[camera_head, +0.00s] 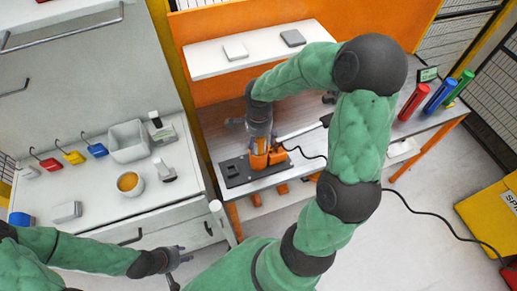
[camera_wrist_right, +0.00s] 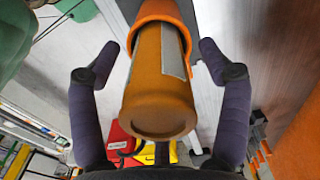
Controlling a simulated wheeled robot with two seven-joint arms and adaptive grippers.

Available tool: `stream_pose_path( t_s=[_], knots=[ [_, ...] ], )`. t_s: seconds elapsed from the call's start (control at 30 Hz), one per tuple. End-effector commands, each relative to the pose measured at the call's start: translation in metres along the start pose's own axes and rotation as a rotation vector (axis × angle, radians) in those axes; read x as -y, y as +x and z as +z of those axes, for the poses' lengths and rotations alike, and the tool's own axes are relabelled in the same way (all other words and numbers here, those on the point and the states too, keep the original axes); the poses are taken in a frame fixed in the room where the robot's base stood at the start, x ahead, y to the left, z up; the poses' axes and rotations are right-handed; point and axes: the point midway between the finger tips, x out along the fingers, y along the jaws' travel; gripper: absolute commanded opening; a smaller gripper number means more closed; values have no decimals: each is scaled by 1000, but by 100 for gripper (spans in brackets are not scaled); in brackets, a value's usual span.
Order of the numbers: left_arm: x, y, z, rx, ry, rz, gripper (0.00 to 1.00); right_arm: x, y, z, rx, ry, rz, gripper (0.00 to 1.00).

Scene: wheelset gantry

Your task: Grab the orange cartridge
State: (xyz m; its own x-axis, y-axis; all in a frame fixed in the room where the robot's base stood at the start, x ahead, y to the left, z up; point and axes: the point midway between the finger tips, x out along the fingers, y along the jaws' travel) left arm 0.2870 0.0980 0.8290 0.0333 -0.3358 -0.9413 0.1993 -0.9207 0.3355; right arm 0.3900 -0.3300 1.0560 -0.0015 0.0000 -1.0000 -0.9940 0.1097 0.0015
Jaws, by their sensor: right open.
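The orange cartridge (camera_wrist_right: 158,85) fills the middle of the right wrist view. It is a cylinder with a closed round end towards the camera, pale label strips on its side and a brighter orange collar (camera_wrist_right: 165,12) around its far part. My right gripper (camera_wrist_right: 158,63) is open, with one dark finger on each side of the cartridge and gaps showing. In the head view, an orange group (camera_head: 258,158) stands on the bench under my right gripper; I cannot separate cartridge from holder there. My left gripper (camera_head: 177,267) is open and empty in front of the white counter.
A dark plate (camera_head: 236,174) lies on the bench (camera_head: 212,123) beside the orange group. Red (camera_head: 412,102), blue (camera_head: 438,97) and green (camera_head: 459,88) cylinders stand at the bench's right end. A white shelf (camera_head: 215,65) is above. A black cable (camera_head: 430,212) crosses the floor.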

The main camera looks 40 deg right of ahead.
Motion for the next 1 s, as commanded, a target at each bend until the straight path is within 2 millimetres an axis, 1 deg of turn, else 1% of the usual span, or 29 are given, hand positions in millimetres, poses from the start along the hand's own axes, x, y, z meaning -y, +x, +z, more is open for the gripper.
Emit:
stream_pose_path(
  t_s=[0.03,0.1,0.3,0.33,0.37,0.4,0.47,0.5,0.6,0.87,1.0],
  knots=[
    [0,1,0,0,0,0,40,0,5,0,0,0,1,77],
    [0,1,0,0,0,0,40,0,7,0,1,1,-1,77],
    [0,0,0,0,0,0,40,0,7,0,1,1,-1,77],
    [0,0,0,0,0,0,40,0,7,0,1,1,-1,75],
    [0,0,0,0,0,0,40,0,7,0,1,1,-1,66],
    [0,0,0,0,0,0,40,0,7,0,1,1,-1,55],
    [0,0,0,0,0,0,40,0,7,0,1,1,-1,38],
    [0,1,0,0,0,0,40,0,7,0,0,1,-1,27],
    [0,1,0,0,0,0,40,0,7,0,1,1,-1,0],
    [0,0,0,0,0,0,40,0,6,0,0,1,-2,0],
    [0,0,0,0,0,0,40,1,1,0,-1,1,-3,0]
  ],
)
